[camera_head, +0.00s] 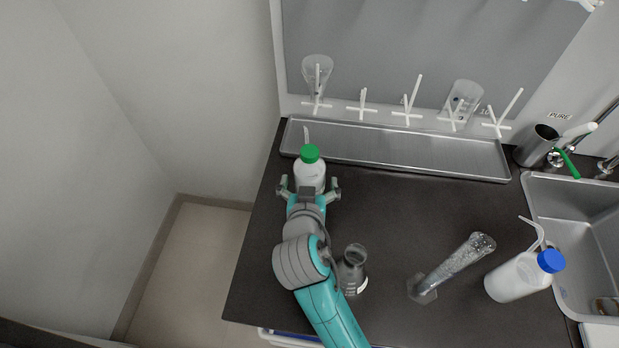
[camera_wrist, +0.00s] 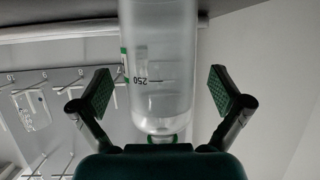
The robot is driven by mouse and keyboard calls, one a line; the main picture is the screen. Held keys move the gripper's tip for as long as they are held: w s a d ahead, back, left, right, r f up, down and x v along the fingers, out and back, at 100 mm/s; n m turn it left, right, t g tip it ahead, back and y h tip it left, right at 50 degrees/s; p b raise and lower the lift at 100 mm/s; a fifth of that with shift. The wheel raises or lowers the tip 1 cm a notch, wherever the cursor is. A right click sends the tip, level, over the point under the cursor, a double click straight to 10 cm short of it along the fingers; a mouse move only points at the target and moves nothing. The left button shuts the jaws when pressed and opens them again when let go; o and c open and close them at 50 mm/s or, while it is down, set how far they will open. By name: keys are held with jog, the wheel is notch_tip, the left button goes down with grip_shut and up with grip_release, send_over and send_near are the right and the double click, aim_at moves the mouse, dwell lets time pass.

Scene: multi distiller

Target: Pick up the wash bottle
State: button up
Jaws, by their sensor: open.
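A white wash bottle with a green cap (camera_head: 310,172) stands upright on the dark bench, just in front of the metal tray. My gripper (camera_head: 309,187) is open, with one finger on each side of this bottle. In the wrist view the bottle (camera_wrist: 160,85) appears upside down between the two pads of my gripper (camera_wrist: 160,92), with clear gaps on both sides. Its "250" mark shows, and its green cap is partly hidden behind the gripper body. A second wash bottle with a blue cap (camera_head: 517,278) stands at the right, beside the sink.
A dark-looking glass flask (camera_head: 353,270) stands close to the right of my arm. A tilted-looking glass cylinder (camera_head: 455,265) stands further right. Behind are the metal tray (camera_head: 400,150) and a peg rack with glassware. The sink (camera_head: 590,225) is at the right; the bench's left edge is near.

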jog(key=c, duration=0.9)
jog(key=shift+r, duration=0.1)
